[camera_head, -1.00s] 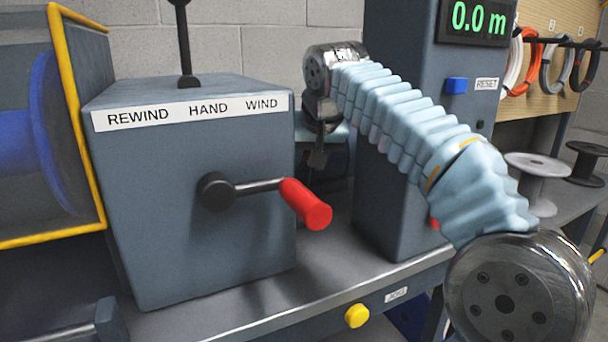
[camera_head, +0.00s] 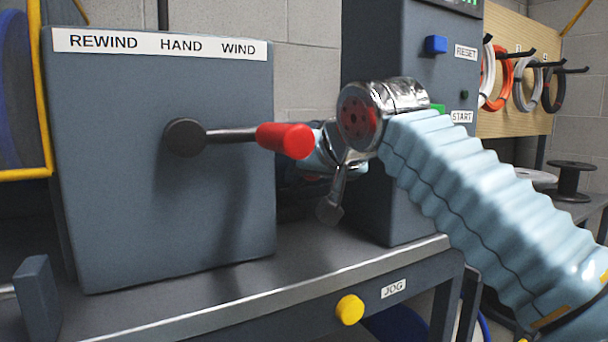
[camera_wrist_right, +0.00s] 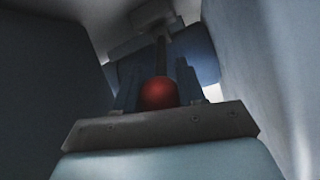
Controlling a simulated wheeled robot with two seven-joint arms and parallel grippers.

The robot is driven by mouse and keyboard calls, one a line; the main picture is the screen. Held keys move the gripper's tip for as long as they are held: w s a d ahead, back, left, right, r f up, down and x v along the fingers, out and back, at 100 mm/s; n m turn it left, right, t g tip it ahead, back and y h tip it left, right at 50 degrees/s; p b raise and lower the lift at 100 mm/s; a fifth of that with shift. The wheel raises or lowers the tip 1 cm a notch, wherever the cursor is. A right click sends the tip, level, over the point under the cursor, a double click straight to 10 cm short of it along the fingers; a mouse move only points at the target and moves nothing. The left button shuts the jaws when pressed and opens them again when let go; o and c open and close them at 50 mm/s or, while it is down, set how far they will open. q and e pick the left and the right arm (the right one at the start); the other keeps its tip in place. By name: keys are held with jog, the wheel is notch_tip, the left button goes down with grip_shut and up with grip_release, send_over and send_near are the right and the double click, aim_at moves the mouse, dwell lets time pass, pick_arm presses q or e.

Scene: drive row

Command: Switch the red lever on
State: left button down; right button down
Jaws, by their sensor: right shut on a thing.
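In the right wrist view, a rounded red knob (camera_wrist_right: 158,93), apparently the red lever's end, sits between the two dark fingers of my right gripper (camera_wrist_right: 158,88). A dark stem shows behind and above it. In the head view my right gripper (camera_head: 312,168) reaches into the gap between the grey box and the post. Its fingers are mostly hidden behind a crank's red grip (camera_head: 285,140). Only a sliver of red shows near the fingers. The gripper is shut on the red knob. Whether the lever is on or off cannot be told. My left gripper is not in view.
The box (camera_head: 170,220) labelled REWIND HAND WIND stands left of the hand, with the crank sticking out close in front. The grey post (camera_head: 400,195) stands right, with a blue RESET button (camera_head: 436,45). A yellow JOG knob (camera_head: 350,309) is on the bench front.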

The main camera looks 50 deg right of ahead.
jog(key=shift+s+f, duration=0.25)
jog(key=shift+f, duration=0.15)
dwell(0.3)
jog(key=c, duration=0.7)
grip_release()
jog(key=shift+a+r, duration=0.1)
jog(key=p+v, duration=0.2)
jog(key=v, duration=1.1)
jog(key=shift+s+a+r+p, duration=0.15)
jog(key=shift+s+r+p, duration=0.05)
jog(key=shift+s+p, duration=0.1)
